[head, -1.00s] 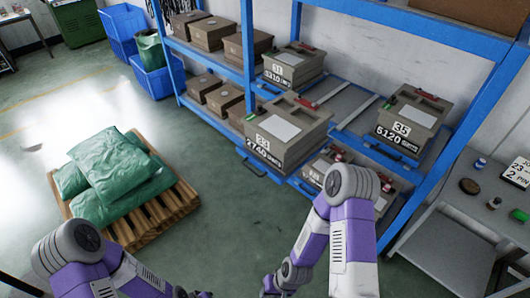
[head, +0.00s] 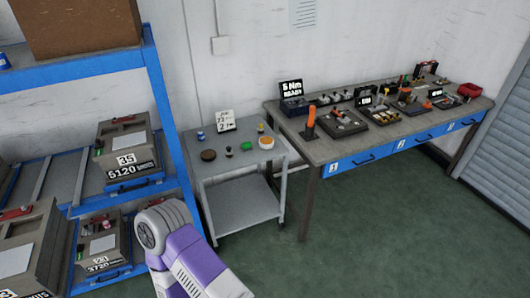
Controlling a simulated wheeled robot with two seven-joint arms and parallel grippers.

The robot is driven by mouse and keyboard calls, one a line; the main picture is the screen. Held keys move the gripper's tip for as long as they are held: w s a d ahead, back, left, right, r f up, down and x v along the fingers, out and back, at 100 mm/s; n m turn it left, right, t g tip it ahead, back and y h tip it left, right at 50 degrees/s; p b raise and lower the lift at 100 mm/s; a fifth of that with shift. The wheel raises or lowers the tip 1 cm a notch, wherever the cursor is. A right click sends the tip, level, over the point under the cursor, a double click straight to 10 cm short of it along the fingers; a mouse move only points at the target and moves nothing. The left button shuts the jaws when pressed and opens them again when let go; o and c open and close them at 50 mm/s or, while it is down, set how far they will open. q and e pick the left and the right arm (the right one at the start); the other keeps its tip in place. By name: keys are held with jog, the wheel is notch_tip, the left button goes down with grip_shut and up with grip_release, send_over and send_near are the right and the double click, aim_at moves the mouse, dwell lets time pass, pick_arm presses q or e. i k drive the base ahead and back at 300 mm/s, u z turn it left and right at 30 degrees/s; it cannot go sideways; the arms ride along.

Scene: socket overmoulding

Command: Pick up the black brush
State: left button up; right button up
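I cannot make out a black brush for certain. A dark round thing (head: 208,155) lies on the top of the small grey cart (head: 232,163), and a smaller dark thing (head: 228,150) lies to its right; both are too small to identify. Neither of my grippers is in view. Only a purple and grey link of one of my arms shows at the bottom, left of the middle.
The cart also holds a blue-and-white can (head: 201,136), a green piece (head: 246,146), an orange-and-white container (head: 266,142) and a sign (head: 225,120). A long workbench (head: 330,150) with tools stands right. Blue shelving (head: 170,110) stands left. The green floor (head: 370,235) is clear.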

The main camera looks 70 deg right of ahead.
aim_at(230, 154)
jog(key=z, duration=2)
jog(key=k, duration=0.35)
jog(key=u, duration=0.8)
jog(key=i, duration=1.45)
jog(key=z, duration=0.7)
